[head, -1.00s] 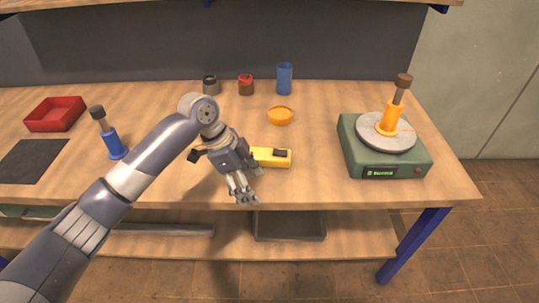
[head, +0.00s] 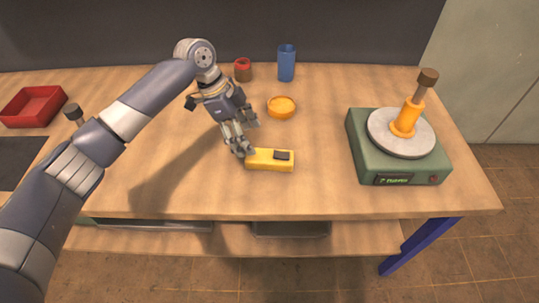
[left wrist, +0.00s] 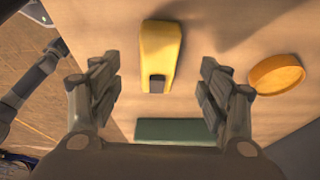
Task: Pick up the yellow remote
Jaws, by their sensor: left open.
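The yellow remote (head: 270,160) lies flat on the wooden table near its front edge, with a dark patch on its right part. My left gripper (head: 243,149) is above the table at the remote's left end, fingers pointing down; in the head view they overlap that end. In the left wrist view the gripper (left wrist: 160,90) is open, and the remote (left wrist: 160,55) shows between and beyond its two fingers, with nothing held. I cannot tell the exact height of the fingers above the remote.
An orange dish (head: 281,107) lies behind the remote. A blue cup (head: 287,63) and a red-topped jar (head: 243,70) stand at the back. A green scale (head: 398,165) bearing an orange bottle (head: 406,118) is at right. A red tray (head: 34,106) is at far left.

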